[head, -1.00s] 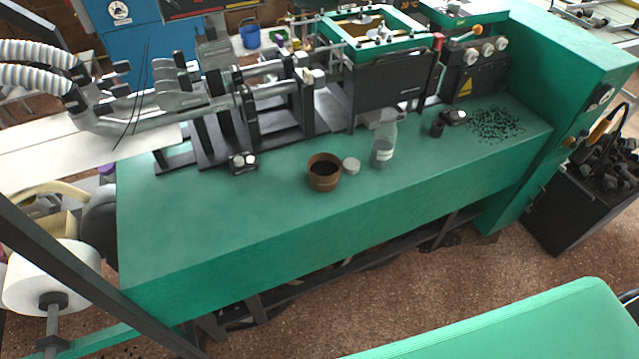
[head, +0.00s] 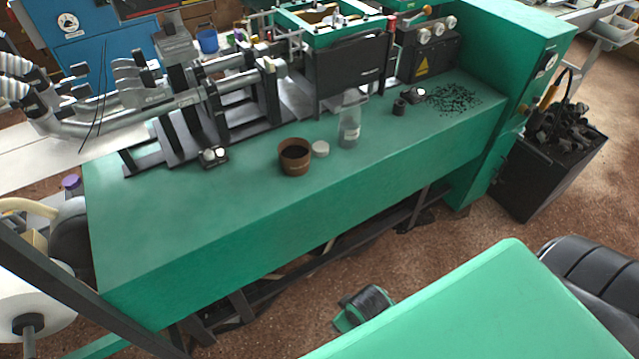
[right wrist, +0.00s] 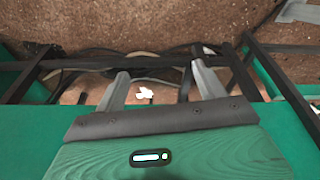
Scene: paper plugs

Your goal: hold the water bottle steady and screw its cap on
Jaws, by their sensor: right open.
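The clear water bottle (head: 349,128) stands upright and uncapped on the green bench (head: 200,215), near its back. A small pale round cap (head: 320,148) lies on the bench just left of the bottle, apart from it. Neither gripper shows in the head view. In the right wrist view my right gripper (right wrist: 159,68) is open, with its two grey fingers spread and nothing between them. Behind the fingers are dark bars and brown floor; neither bottle nor cap shows there. My left gripper is out of view.
A brown pot (head: 295,160) stands just left of the cap. Black machinery (head: 348,76) rises behind the bottle. A small black part (head: 399,107) and scattered dark bits (head: 453,98) lie to the right. The bench's front and left are clear.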

